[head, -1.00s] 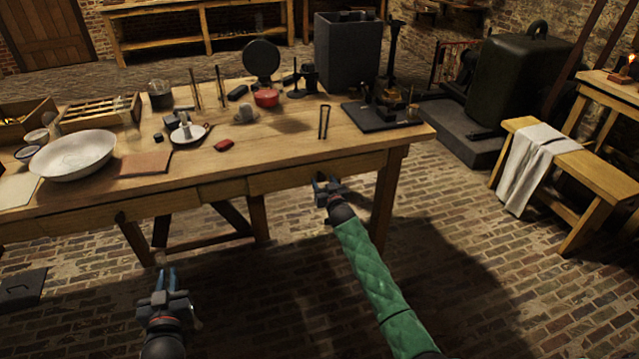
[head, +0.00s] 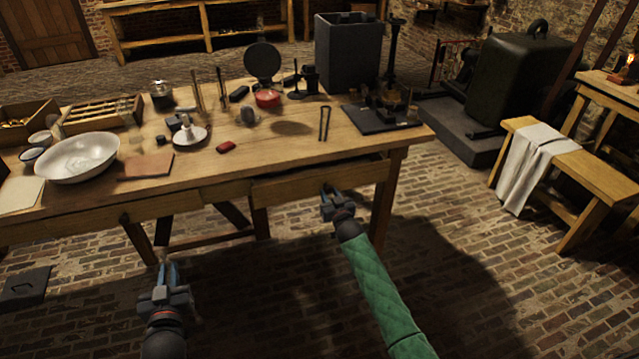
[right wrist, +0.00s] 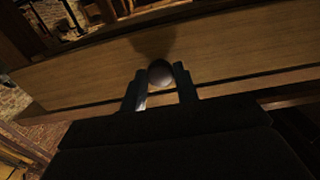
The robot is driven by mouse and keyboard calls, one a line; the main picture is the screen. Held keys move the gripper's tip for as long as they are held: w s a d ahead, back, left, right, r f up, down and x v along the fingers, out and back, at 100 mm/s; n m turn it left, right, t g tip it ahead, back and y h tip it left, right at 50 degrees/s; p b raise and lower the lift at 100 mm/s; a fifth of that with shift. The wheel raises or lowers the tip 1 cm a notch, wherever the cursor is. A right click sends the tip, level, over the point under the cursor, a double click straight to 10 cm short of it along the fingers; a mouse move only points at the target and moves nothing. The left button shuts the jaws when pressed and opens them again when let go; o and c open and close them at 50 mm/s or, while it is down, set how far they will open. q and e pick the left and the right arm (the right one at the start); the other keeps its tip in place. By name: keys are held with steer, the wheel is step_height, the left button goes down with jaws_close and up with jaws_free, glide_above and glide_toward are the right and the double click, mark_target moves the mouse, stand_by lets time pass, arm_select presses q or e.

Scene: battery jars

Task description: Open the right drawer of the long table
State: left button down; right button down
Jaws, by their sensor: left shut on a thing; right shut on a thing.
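The long table (head: 225,165) stands ahead. Its right drawer (head: 290,188) is pulled partly out, with a dark gap between its front and the table top. In the right wrist view the drawer's wooden front (right wrist: 80,72) runs across, with a dark round knob (right wrist: 160,72) between my fingers. My right gripper (head: 328,192) is shut on this knob.
On the table top are a white basin (head: 78,158), a brown pad (head: 150,165), a bent metal piece (head: 324,123) and several jars and tools. A bench with a cloth (head: 533,165) stands at the right. The brick floor (head: 270,300) in front is clear.

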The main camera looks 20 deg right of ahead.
steer(key=s+p, duration=0.8)
steer(key=s, duration=1.8)
steer(key=shift+s+d, duration=0.2)
steer(key=shift+d, duration=0.25)
steer(key=c, duration=1.1)
jaws_free()
steer(key=shift+o, duration=0.2)
steer(key=s+b, duration=0.2)
steer(key=s, duration=1)
steer(key=shift+d, duration=0.2)
